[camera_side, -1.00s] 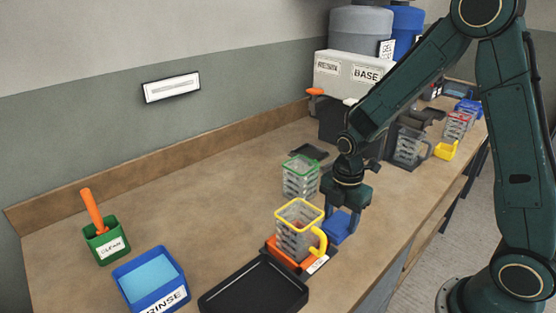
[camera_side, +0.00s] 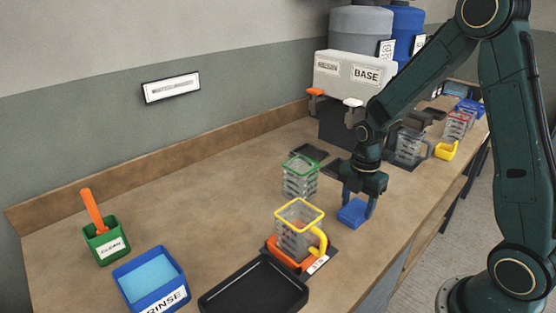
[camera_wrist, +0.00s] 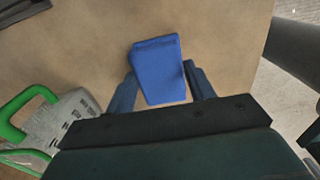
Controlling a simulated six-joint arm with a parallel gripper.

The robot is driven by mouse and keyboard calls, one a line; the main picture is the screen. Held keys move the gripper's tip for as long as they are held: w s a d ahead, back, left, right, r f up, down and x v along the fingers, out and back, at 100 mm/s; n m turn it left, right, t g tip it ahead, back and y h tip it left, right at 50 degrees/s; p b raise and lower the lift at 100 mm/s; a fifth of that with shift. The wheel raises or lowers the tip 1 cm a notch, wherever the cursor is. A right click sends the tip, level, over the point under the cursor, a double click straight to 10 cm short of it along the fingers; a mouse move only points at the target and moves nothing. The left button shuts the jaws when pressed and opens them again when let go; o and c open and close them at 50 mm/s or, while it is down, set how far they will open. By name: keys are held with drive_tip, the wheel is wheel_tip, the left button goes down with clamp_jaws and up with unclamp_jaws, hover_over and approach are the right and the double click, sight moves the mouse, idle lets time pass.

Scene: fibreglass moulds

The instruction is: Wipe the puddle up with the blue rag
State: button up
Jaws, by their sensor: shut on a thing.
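My gripper (camera_side: 357,203) is shut on the blue rag (camera_side: 352,212), low over the brown bench top, right of the yellow-rimmed jug. I cannot tell whether the rag touches the bench. In the wrist view the rag (camera_wrist: 158,70) shows between the two fingers of my gripper (camera_wrist: 160,85), with bare bench around it. I cannot make out a puddle in either view; it may be hidden under the rag or too faint to see.
The clear yellow-rimmed jug (camera_side: 297,229) stands on an orange base, close left of my gripper. A green-rimmed jug (camera_side: 300,178) stands behind it. A black tray (camera_side: 253,288), blue RINSE tub (camera_side: 172,303) and green CLEAN pot (camera_side: 105,247) lie left. The bench's front edge is near on the right.

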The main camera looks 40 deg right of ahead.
drive_tip(key=shift+d+r, duration=0.1)
drive_tip(key=shift+d, duration=0.65)
drive_tip(key=shift+a+r, duration=0.1)
drive_tip(key=shift+r, duration=3.9)
